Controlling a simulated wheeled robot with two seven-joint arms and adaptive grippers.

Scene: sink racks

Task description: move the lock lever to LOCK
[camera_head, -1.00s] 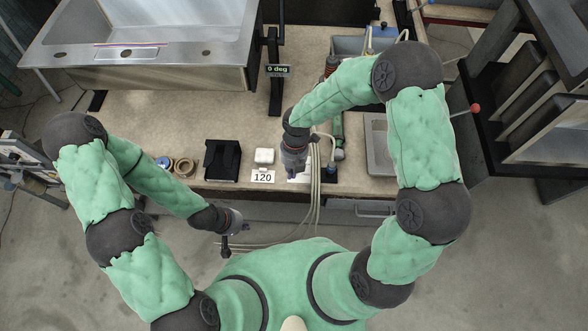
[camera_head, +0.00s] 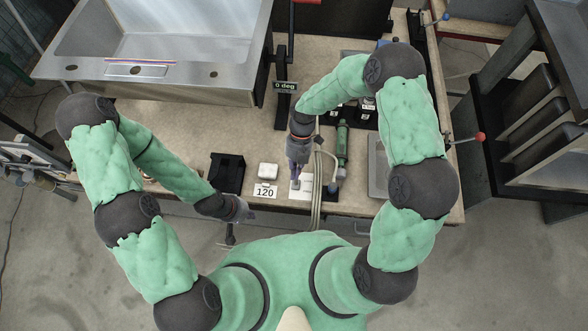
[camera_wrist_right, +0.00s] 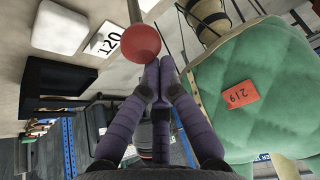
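A red ball knob on a pale metal rod (camera_wrist_right: 142,44) shows in the right wrist view, just beyond my right fingertips. I take it for the lever's knob; I cannot make it out in the head view, and no LOCK marking is readable. My right gripper (camera_wrist_right: 157,75) has its purple fingers drawn together at the tips, with nothing seen between them. Whether they touch the ball is unclear. In the head view my right gripper (camera_head: 297,165) is over the bench's front part. My left gripper (camera_head: 236,218) is at the front edge, left of it; its fingers are too small to read.
A "120" label (camera_head: 265,191), a white block (camera_head: 268,171) and a black box (camera_head: 227,172) lie left of my right gripper. A "0 deg" sign (camera_head: 286,86) stands behind. A green cylinder (camera_head: 342,143) is to the right. A rack with a red-knobbed rod (camera_head: 480,136) stands at far right.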

